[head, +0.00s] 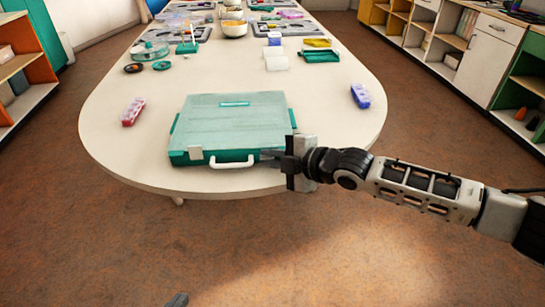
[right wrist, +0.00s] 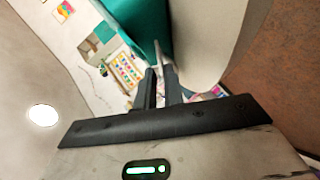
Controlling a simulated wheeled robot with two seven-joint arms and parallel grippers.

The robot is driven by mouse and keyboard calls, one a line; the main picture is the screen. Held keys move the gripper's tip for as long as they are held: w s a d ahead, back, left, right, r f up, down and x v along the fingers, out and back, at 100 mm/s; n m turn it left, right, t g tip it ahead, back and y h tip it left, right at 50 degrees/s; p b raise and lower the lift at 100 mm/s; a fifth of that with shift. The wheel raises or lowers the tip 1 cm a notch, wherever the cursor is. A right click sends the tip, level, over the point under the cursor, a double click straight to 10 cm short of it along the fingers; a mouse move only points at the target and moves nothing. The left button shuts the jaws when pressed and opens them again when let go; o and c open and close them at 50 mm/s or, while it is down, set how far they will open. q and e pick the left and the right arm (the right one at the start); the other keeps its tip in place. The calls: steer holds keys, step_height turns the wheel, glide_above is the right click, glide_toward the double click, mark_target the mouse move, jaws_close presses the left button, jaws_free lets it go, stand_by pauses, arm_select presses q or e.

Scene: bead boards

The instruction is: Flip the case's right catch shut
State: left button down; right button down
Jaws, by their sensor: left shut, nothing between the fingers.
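The teal case (head: 228,115) lies closed on the table, its white handle (head: 232,163) facing me. A small dark tip at the bottom of the head view is my left gripper (head: 177,299), shut, empty and away from the table.
The pale table (head: 340,115) has a red bead box (head: 133,111) left of the case and a blue-purple one (head: 360,96) to the right. Trays, bowls and a green box (head: 320,56) stand further back. Bare table surrounds the case.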

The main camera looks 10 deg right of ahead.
steer(key=shift+w+r+p, duration=0.1)
steer(key=shift+r+p, duration=0.25)
steer(key=shift+p, duration=0.1)
steer(key=shift+m+g, duration=0.3)
steer(key=shift+g, duration=0.1)
arm_select(q)
steer(key=shift+s+r+p, duration=0.1)
steer(key=shift+r+p, duration=0.2)
steer(key=shift+f, duration=0.15)
arm_select(e)
steer(key=shift+f, duration=0.1)
steer(key=c, duration=1.5)
jaws_free()
arm_select(q)
steer(key=shift+r+p, duration=0.45)
steer(key=shift+p, duration=0.7)
arm_select(e)
steer(key=v, duration=1.6)
steer(key=shift+w+r, duration=0.15)
steer(key=shift+r, duration=0.1)
